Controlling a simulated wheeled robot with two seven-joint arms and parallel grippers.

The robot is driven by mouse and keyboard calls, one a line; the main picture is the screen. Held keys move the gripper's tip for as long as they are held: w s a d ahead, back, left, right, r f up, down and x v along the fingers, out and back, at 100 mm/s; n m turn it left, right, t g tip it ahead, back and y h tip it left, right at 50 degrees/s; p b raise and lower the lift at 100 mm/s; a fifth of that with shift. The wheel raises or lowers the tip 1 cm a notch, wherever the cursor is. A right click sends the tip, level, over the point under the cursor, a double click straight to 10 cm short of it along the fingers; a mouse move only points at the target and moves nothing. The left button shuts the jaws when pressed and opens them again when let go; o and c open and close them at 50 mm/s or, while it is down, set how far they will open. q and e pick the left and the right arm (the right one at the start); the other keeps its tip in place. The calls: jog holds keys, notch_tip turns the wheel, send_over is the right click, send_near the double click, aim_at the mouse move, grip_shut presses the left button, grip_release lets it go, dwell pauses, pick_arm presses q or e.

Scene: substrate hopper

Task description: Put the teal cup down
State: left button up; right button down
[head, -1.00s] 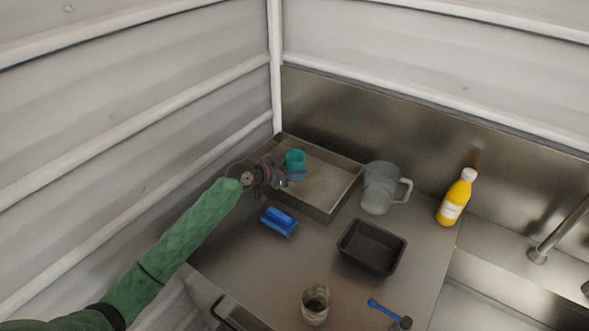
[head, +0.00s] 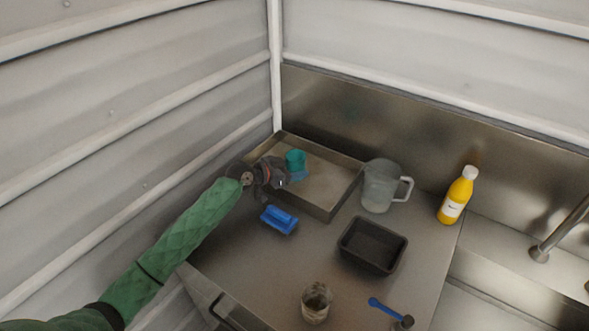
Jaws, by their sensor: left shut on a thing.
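The teal cup (head: 296,159) is at the left part of the shallow metal tray (head: 338,203), above or on its floor; I cannot tell whether it touches. My left gripper (head: 288,176) reaches in from the left over the tray's near left edge and is shut on the cup. The gripper's fingers are small and partly hidden against the cup. My right gripper is not in view.
A blue brush (head: 279,219) lies just in front of the tray. A clear pitcher (head: 379,187) stands to its right, with a yellow bottle (head: 455,196) beyond. A black bin (head: 372,246), a glass jar (head: 316,301) and a blue scoop (head: 388,311) are nearer. The tray's right half is empty.

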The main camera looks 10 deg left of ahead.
pick_arm(q)
jog(key=shift+f, duration=0.15)
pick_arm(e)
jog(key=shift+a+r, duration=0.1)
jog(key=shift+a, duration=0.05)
pick_arm(q)
jog(key=o, duration=1)
jog(key=shift+s+f, duration=0.1)
jog(key=shift+c, duration=0.2)
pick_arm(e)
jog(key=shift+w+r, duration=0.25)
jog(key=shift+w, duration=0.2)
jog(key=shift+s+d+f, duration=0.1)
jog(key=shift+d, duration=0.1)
